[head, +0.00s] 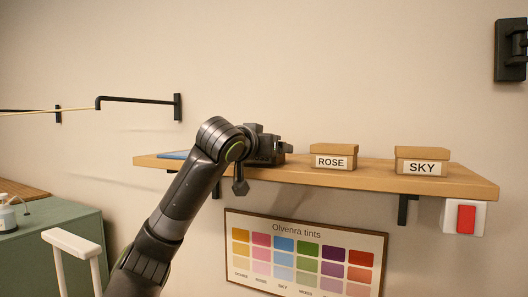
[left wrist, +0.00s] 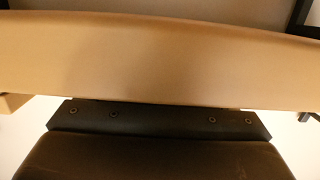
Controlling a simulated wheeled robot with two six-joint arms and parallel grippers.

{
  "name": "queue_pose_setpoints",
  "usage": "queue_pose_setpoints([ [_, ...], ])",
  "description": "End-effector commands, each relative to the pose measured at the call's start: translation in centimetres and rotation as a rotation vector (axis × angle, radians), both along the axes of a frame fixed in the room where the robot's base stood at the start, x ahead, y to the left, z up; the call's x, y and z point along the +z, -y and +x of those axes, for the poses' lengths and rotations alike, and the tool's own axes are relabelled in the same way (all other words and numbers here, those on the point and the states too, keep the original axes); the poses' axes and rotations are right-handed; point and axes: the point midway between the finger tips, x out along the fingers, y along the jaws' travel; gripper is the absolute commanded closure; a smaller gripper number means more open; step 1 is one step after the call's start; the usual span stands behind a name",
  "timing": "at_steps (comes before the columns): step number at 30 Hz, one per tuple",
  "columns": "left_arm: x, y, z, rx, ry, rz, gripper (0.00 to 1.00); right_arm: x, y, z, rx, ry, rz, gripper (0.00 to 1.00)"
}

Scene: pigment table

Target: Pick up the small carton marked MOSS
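No carton marked MOSS can be read in either view. My left gripper (head: 281,150) is at the shelf, left of the ROSE carton, seen from behind and the side. Its fingertips and anything between them are hidden from the head camera. In the left wrist view a wide plain tan surface (left wrist: 160,62) crosses the picture just beyond the dark gripper body. I cannot tell whether it is a carton or the shelf, and no label shows on it. My right gripper is in neither view.
The wooden shelf (head: 470,187) bears the ROSE carton (head: 334,157) and the SKY carton (head: 421,161). A flat blue item (head: 174,155) lies at its left end. A tint chart (head: 307,250) hangs below, beside a red switch (head: 466,218). A black rail (head: 138,99) is at left.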

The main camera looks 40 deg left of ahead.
Motion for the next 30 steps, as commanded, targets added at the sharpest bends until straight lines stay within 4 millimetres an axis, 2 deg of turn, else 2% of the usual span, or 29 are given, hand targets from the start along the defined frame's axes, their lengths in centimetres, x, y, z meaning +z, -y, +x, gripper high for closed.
queue_pose_setpoints([
  [1, 0.0, 0.0, 0.0, 0.0, -0.001, 0.0, 0.37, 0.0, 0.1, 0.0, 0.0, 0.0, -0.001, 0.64],
  [3, 0.0, 0.0, 0.0, 0.0, -0.001, 0.0, 0.46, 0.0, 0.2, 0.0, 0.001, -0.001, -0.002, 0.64],
  [11, 0.1, 0.0, 0.0, 0.0, 0.0, -0.001, 0.46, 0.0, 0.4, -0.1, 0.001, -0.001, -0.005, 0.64],
  [17, 0.8, 0.0, 0.0, 0.0, 0.004, -0.002, 0.46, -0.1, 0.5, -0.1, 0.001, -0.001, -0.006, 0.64],
  [23, 2.9, 0.1, 0.0, -0.003, 0.005, -0.004, 0.46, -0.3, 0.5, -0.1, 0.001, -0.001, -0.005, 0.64],
  [30, 6.4, 0.1, 0.0, -0.001, 0.004, -0.004, 0.46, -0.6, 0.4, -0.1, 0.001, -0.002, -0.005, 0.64],
])
